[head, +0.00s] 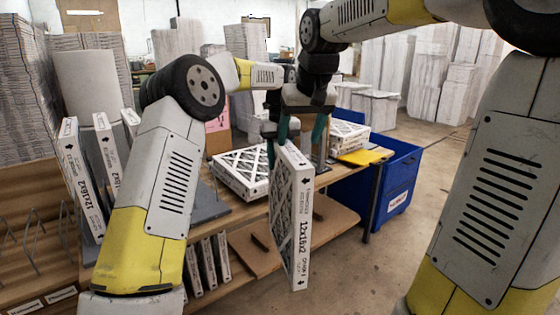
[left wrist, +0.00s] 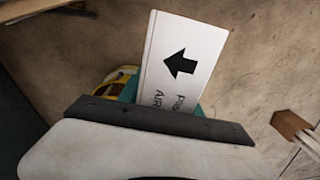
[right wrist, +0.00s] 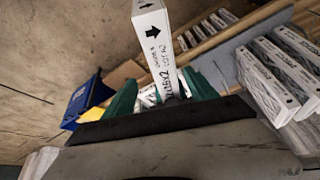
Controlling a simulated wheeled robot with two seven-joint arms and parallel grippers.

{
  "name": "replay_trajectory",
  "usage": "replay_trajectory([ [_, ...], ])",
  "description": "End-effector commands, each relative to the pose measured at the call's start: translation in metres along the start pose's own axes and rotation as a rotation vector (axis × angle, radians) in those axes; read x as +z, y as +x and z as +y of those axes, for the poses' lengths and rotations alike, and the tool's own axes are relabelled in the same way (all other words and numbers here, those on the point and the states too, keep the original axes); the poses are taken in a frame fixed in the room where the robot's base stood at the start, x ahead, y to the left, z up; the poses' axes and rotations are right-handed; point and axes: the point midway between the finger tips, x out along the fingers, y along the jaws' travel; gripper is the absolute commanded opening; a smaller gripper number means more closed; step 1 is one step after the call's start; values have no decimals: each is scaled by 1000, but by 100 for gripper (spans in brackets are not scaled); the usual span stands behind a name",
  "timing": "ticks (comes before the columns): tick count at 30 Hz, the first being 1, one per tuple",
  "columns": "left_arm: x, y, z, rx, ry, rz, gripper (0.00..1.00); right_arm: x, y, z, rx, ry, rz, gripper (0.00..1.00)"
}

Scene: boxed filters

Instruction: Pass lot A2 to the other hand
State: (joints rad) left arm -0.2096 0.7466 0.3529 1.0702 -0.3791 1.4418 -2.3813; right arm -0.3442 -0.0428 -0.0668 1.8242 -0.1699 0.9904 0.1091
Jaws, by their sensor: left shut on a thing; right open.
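Lot A2 is a thin white-framed pleated filter (head: 303,235) marked 12x16x2, hanging upright in front of the bench. My left gripper (head: 280,138) is shut on it near its upper end. In the left wrist view its white edge with a black arrow (left wrist: 185,60) rises from the jaws, a teal finger partly showing behind. My right gripper (head: 303,132) is open at the filter's top, its teal fingers spread. In the right wrist view the filter's edge (right wrist: 153,50), lettered LOT A2, stands between the open fingers of my right gripper (right wrist: 160,98). Contact there is unclear.
Another filter (head: 240,172) lies on the bench behind. A filter stack (head: 348,135) and yellow sheet (head: 365,157) are at its right end, beside a blue bin (head: 402,190). Filters stand at left (head: 80,180) and on the lower shelf (head: 208,262). Floor at right is clear.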

Motion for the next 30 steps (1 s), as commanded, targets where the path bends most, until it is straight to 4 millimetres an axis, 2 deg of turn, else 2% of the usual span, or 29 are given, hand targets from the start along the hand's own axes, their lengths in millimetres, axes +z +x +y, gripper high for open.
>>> replay_trajectory([
  [3, 0, 0, 0, -1, 0, 0, 0, 51, -20, 14, -25, 41, 34, 66],
  [9, 0, 0, 0, 0, 0, 0, 0, 138, -32, 21, -54, 99, 95, 66],
  [12, 0, 0, 0, 0, 0, 0, 0, 173, -30, 20, -59, 123, 120, 66],
  [15, 0, 0, 0, 0, 0, 0, 0, 198, -27, 18, -61, 140, 138, 66],
  [18, 0, 0, 0, 0, 0, 0, 0, 213, -23, 17, -61, 150, 149, 66],
  [21, 0, 0, 0, 0, 0, 0, 0, 219, -21, 16, -61, 154, 153, 66],
  [30, 0, 0, 0, 0, -1, 0, 0, 220, -21, 16, -61, 154, 153, 66],
])
